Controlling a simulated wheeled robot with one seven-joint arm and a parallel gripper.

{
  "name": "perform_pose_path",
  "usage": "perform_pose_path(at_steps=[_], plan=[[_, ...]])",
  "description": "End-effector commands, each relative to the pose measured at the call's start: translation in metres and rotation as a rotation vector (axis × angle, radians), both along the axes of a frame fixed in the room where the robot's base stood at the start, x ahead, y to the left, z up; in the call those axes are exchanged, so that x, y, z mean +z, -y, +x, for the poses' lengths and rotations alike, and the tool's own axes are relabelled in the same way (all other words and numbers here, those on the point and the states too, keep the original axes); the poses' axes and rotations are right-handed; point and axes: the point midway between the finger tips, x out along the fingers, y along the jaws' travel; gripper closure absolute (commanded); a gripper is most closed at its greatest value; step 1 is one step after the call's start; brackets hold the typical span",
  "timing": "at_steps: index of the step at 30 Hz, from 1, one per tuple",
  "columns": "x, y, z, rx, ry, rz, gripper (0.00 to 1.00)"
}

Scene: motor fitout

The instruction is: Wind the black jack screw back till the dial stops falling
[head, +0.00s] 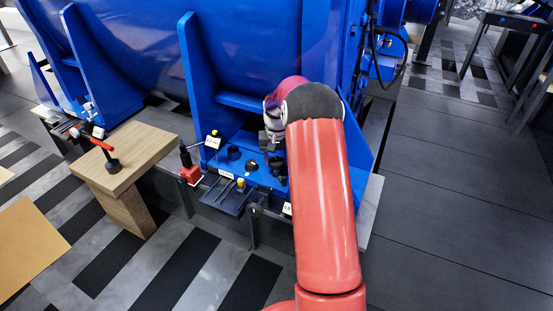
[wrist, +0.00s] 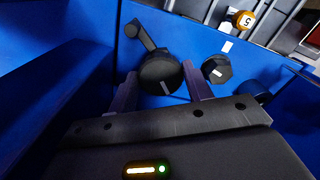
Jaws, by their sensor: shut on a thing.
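In the wrist view, a round black screw head (wrist: 160,74) with a white mark and a black arm running up-left from it sits between my two fingers. I take it for the jack screw, but I cannot tell for certain. My gripper (wrist: 160,86) is shut on it, one finger on each side. A second black knob (wrist: 216,68) with a white mark stands just to the right, apart from my fingers. In the head view, my red arm hides most of the gripper and the screw. I cannot make out a dial reading in either view.
A blue machine frame (head: 197,70) with upright ribs closes in around my gripper. A red block with a black post (head: 190,174) stands left. A wooden stand (head: 140,150) holds a red-handled tool (head: 103,145). Floor at right is clear.

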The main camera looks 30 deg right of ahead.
Motion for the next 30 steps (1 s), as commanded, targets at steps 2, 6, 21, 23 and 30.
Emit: perform_pose_path(at_steps=[2, 6, 21, 23, 30], plan=[[0.004, 0.000, 0.002, 0.000, 0.007, -0.002, 0.73], [0.004, 0.000, 0.002, -0.001, 0.008, -0.002, 0.73], [0.005, 0.000, 0.001, -0.002, 0.004, -0.002, 0.28], [0.012, 0.000, 0.001, -0.002, 0.005, -0.002, 0.28], [0.052, 0.000, 0.002, -0.002, 0.007, -0.002, 0.28]])
